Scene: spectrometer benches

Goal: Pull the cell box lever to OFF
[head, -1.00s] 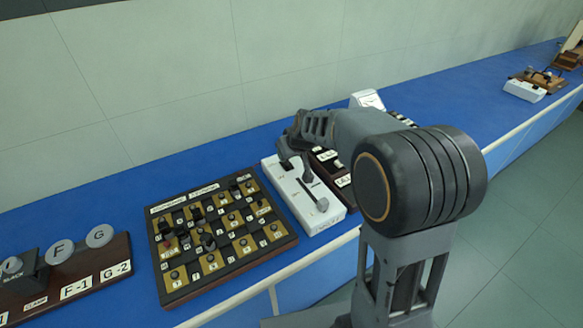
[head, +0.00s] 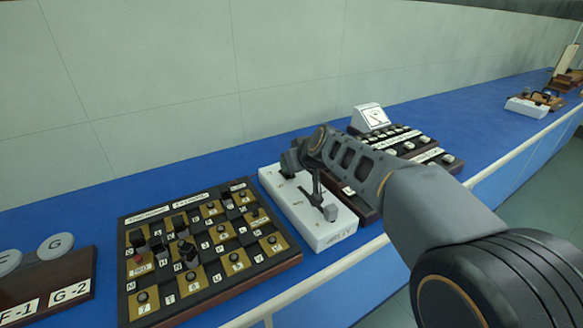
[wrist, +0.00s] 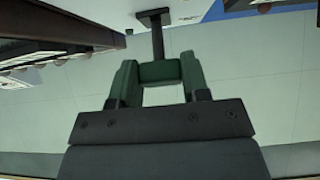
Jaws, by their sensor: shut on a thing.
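My gripper (head: 291,165) reaches down over the back part of this box.
A dark panel board with gold squares and several knobs (head: 258,262) stands close on the left. A dark keyed unit (head: 431,157) and a white meter (head: 370,117) stand on the right. The wall is behind; a pale rail (head: 350,272) runs along the bench front.

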